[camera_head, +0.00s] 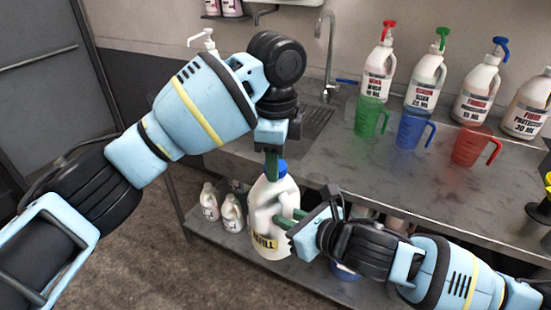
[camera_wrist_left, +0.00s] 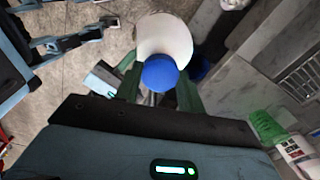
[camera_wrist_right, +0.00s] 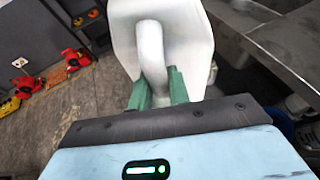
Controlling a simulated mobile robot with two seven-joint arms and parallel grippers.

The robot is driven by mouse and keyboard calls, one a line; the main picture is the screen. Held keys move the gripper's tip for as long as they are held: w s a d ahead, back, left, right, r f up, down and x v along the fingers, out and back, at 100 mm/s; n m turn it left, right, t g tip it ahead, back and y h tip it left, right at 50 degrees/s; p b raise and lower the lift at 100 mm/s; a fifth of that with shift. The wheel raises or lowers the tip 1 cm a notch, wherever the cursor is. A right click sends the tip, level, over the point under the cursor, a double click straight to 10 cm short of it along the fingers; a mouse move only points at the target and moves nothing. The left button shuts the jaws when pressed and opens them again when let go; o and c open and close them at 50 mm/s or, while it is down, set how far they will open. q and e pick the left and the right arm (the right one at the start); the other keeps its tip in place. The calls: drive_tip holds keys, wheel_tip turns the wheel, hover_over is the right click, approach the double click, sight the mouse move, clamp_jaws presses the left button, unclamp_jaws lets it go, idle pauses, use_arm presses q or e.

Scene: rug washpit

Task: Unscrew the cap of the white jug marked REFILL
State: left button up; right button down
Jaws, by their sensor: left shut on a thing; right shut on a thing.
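The white REFILL jug (camera_head: 270,222) is held upright in front of the steel counter, above the lower shelf. Its blue cap (camera_head: 282,168) sits on the neck; the cap also shows in the left wrist view (camera_wrist_left: 160,73). My left gripper (camera_head: 274,166) reaches down from above and is shut on the blue cap, one green finger on each side. My right gripper (camera_head: 290,217) comes from the right and is shut on the jug's handle, which shows between its green fingers in the right wrist view (camera_wrist_right: 153,55).
The steel counter (camera_head: 330,165) carries a green jug (camera_head: 369,116), a blue jug (camera_head: 411,131), a red jug (camera_head: 473,146) and several labelled pump bottles (camera_head: 425,80). Two small white bottles (camera_head: 221,208) stand on the lower shelf. A sink tap (camera_head: 328,55) rises behind.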

use_arm(q)
drive_tip(key=n, duration=0.3)
drive_tip(key=shift+n, duration=0.3)
drive_tip(key=n, duration=0.4)
drive_tip(key=shift+n, duration=0.3)
drive_tip(key=n, duration=0.4)
drive_tip(key=shift+n, duration=0.4)
drive_tip(key=n, duration=0.3)
drive_tip(key=shift+r, duration=0.1)
drive_tip(key=n, duration=1.2)
drive_tip(key=shift+n, duration=0.4)
drive_tip(key=n, duration=0.4)
